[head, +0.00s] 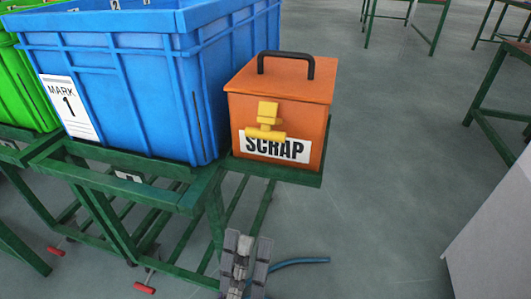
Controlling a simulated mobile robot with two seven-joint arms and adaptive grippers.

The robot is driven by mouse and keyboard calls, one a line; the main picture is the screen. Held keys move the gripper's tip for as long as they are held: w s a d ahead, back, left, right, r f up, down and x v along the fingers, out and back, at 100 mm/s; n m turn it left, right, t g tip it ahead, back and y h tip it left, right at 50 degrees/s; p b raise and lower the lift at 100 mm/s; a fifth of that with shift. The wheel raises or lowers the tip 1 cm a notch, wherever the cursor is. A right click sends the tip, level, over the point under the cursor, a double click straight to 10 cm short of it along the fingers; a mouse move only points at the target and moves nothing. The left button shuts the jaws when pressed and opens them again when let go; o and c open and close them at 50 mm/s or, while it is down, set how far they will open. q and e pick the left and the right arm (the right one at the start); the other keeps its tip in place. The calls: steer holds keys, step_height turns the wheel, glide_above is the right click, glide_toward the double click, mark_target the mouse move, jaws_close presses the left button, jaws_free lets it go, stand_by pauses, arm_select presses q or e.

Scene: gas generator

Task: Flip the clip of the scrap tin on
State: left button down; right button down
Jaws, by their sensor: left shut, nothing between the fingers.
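The scrap tin (300,110) is an orange box with a closed lid and a black handle (286,62) on top. It stands on the right end of a green metal stand. A yellow clip (266,122) sits on its front face, with a block above and a crossbar below. The clip partly covers the white SCRAP label (290,150). My left gripper (246,246) is low at the bottom edge of the picture, below and in front of the tin and apart from it. It is shut and empty. My right gripper is out of view.
A large blue crate (125,85) labelled MARK 1 stands just left of the tin, with a green crate (22,95) further left. The green stand (150,190) has open legs below. The floor to the right is clear up to a grey block (500,225).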

arm_select(q)
glide_toward(266, 139)
steer(key=x, duration=0.5)
steer(key=shift+w+f+b, duration=0.25)
steer(key=shift+w+b, duration=0.15)
steer(key=shift+w, duration=0.05)
steer(key=shift+x, duration=0.75)
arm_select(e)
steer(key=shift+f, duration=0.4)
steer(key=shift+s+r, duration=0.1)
